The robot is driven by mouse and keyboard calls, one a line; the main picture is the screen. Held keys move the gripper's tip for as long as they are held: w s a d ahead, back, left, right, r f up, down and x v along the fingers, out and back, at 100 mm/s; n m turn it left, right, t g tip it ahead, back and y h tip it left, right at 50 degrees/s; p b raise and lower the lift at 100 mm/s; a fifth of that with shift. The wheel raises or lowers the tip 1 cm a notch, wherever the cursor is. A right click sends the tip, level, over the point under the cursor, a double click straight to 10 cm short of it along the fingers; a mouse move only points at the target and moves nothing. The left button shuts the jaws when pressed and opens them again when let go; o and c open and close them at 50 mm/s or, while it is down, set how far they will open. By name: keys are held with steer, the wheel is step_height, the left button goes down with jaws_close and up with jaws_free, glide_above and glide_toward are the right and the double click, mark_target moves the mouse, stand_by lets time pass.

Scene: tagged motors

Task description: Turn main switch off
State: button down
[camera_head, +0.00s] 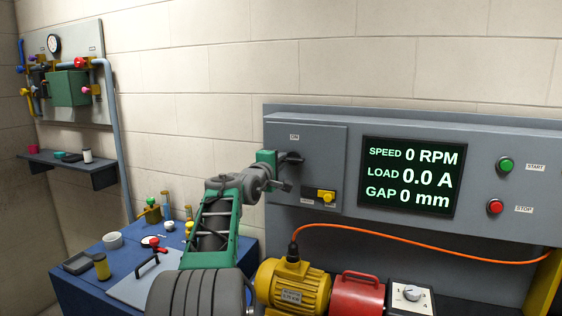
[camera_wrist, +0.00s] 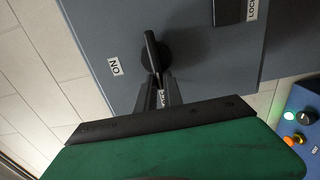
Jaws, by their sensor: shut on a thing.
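The main switch (camera_wrist: 152,52) is a black rotary handle on a grey cabinet door (camera_head: 318,155). In the wrist view its handle lies along the line toward the OFF label (camera_wrist: 161,98), and the ON label (camera_wrist: 115,67) is off to its left. My gripper (camera_wrist: 159,82) is shut on the near end of the handle. In the head view my gripper (camera_head: 285,159) reaches the cabinet from the left, below the ON label (camera_head: 294,136). My green gripper body and the fingers partly hide the switch there.
A screen (camera_head: 410,177) reads 0 RPM, 0.0 A and 0 mm. A yellow lockout part (camera_head: 326,196) sits low on the door. Green start (camera_head: 506,165) and red stop (camera_head: 495,207) buttons are at right. A yellow motor (camera_head: 292,287) and red box (camera_head: 358,295) stand below.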

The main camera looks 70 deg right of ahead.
steer(key=c, duration=1.5)
jaws_free()
steer(key=shift+a, duration=0.1)
steer(key=a+b, duration=0.1)
steer(key=a, duration=0.1)
steer(key=a+b, duration=0.1)
steer(key=a, duration=0.2)
steer(key=a+b, duration=0.1)
steer(key=a, duration=0.1)
steer(key=shift+w+a, duration=0.3)
steer(key=shift+w, duration=0.1)
steer(key=shift+m, duration=0.3)
